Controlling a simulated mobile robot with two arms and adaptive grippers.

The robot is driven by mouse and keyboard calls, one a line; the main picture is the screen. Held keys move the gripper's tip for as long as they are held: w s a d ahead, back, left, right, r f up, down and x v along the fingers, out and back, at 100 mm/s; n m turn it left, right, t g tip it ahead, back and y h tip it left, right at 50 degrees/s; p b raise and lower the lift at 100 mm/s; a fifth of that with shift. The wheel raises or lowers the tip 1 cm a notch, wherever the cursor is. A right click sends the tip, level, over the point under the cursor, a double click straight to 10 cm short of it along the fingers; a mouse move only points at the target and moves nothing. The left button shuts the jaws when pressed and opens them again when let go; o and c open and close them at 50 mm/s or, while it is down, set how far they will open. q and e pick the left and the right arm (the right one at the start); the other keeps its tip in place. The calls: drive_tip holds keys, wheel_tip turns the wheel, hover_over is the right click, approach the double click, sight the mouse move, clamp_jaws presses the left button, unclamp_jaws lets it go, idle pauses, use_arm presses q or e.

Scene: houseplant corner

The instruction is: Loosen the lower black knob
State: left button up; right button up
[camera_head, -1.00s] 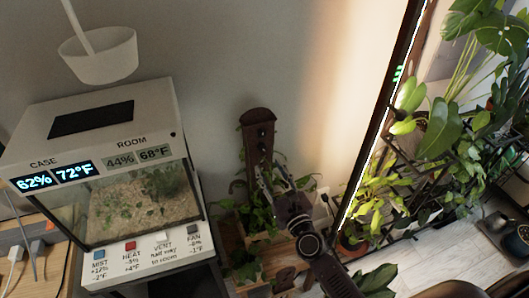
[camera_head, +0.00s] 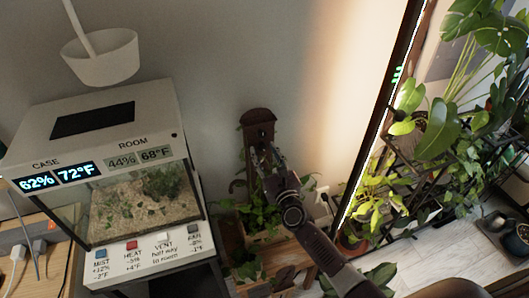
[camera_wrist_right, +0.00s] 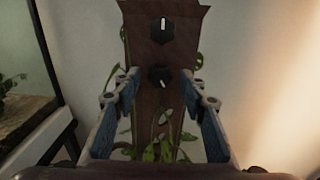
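The lower black knob (camera_wrist_right: 160,76) sits on a dark brown upright board (camera_wrist_right: 145,50), below an upper black knob (camera_wrist_right: 162,30) with a white pointer mark. My right gripper (camera_head: 264,158) is in front of the board in the head view. In the right wrist view its two fingers are spread, one on each side of the lower knob, with visible gaps; I see no contact. In the head view the gripper covers the lower knob's area, while the upper knob (camera_head: 261,131) shows just above it. My left gripper is not in view.
Green leaves trail around the board above a wooden planter (camera_head: 262,241). A glass terrarium case (camera_head: 130,205) with displays and coloured buttons stands to the left. A tall lit frame (camera_head: 378,135) and many potted plants are on the right. Bare wall lies behind the board.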

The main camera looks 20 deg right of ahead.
drive_tip(key=shift+c, duration=0.7)
clamp_jaws()
